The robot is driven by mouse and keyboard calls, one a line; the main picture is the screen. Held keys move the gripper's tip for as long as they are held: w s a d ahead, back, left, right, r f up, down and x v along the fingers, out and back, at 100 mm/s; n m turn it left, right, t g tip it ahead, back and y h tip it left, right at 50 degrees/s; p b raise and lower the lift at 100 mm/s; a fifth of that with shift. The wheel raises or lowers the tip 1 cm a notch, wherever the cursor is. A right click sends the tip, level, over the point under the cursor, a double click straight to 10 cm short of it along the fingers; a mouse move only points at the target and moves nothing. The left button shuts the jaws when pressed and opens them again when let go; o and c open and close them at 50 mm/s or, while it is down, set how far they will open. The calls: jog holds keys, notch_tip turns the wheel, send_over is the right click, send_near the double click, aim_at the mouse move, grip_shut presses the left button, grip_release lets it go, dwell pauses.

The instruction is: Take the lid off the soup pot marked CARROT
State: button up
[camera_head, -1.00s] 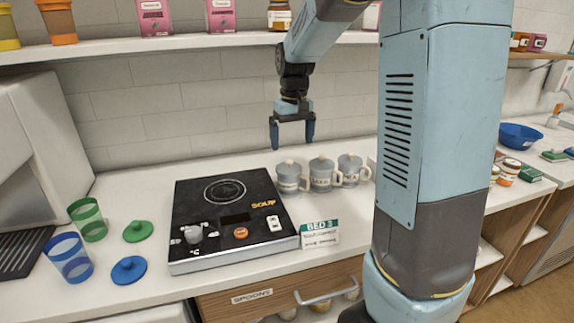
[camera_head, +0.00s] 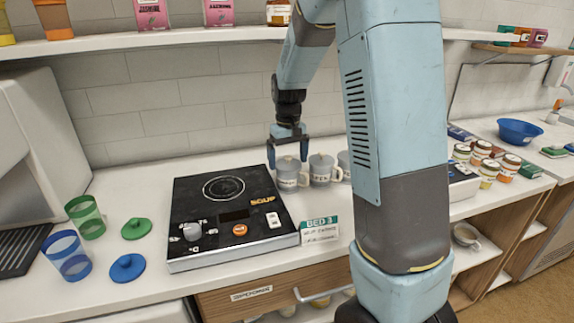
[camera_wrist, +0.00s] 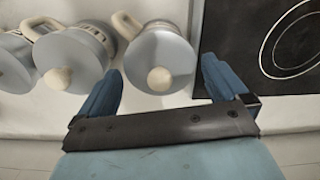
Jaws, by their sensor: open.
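Several grey lidded soup pots stand in a row on the counter right of the hob. The leftmost pot (camera_head: 290,179) and the middle pot (camera_head: 321,176) show clearly; the right one (camera_head: 344,163) is partly hidden by my arm. Their labels are too small to read surely. My gripper (camera_head: 288,158) is open and empty over the leftmost pot. In the wrist view, that pot's lid (camera_wrist: 159,58) with its cream knob (camera_wrist: 159,79) lies just ahead of and between the fingertips of my gripper (camera_wrist: 158,80). No contact shows. The other pots lie to its left there.
The black hob (camera_head: 222,240) marked SOUP stands left of the pots, with a BED 3 card (camera_head: 319,230) at its front right. A shelf (camera_head: 180,41) runs above.

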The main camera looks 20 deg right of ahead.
jog(key=shift+f, duration=0.1)
jog(key=c, duration=0.8)
